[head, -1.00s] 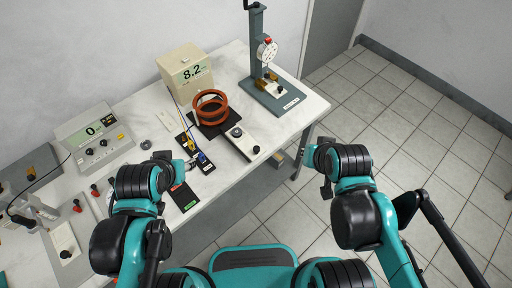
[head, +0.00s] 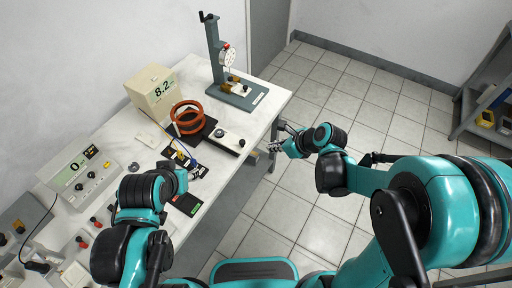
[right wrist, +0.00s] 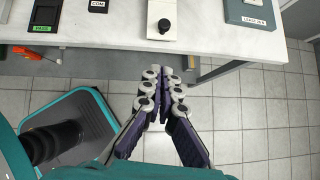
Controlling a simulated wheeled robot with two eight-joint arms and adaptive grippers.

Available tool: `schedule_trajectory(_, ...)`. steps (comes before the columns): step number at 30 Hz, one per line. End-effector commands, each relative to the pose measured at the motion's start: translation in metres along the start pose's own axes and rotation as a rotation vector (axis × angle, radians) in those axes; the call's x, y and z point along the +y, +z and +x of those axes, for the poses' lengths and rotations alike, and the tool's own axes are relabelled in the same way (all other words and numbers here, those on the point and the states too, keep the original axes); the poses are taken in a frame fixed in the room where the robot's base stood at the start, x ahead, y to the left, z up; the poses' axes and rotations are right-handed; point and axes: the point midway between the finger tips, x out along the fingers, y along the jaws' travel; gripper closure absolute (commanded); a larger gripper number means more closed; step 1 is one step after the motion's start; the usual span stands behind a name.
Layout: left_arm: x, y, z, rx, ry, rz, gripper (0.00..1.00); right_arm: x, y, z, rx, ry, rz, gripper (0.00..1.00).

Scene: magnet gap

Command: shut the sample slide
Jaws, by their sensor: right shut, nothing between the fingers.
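The sample slide seems to be the pale plate with a round dark knob (head: 227,138) at the table's front edge, beside the orange coils (head: 186,117). Its knobbed end also shows at the top of the right wrist view (right wrist: 163,22). My right gripper (head: 272,147) is shut and empty, off the table's front edge, to the right of the plate and apart from it. In the right wrist view its fingertips (right wrist: 164,72) meet below the plate's end. My left gripper (head: 196,172) is low at the left, by the small dark modules; its fingers are too small to read.
A beige box reading 8.2 (head: 152,91) stands behind the coils. A dial gauge stand (head: 230,62) is at the table's far right corner. A meter console (head: 80,177) is at the left. Open tiled floor (head: 350,95) lies right of the table, with a shelf (head: 485,105) beyond.

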Motion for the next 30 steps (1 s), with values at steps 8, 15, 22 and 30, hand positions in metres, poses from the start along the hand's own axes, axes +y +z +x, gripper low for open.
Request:
schedule_trajectory(8,0.000,0.008,0.011,0.000,0.000,0.000,0.58,0.001,-0.001,0.035,-0.002,0.004,0.014,1.00)
schedule_trajectory(15,0.000,0.019,0.026,0.000,0.000,0.000,0.58,0.001,-0.002,0.088,-0.002,0.004,0.012,1.00)
schedule_trajectory(22,0.000,0.024,0.033,0.000,0.000,0.000,0.58,0.001,0.015,0.120,-0.002,0.003,0.012,1.00)
schedule_trajectory(30,0.000,0.025,0.035,0.000,0.000,0.000,0.58,0.000,0.026,0.131,-0.001,0.002,0.014,1.00)
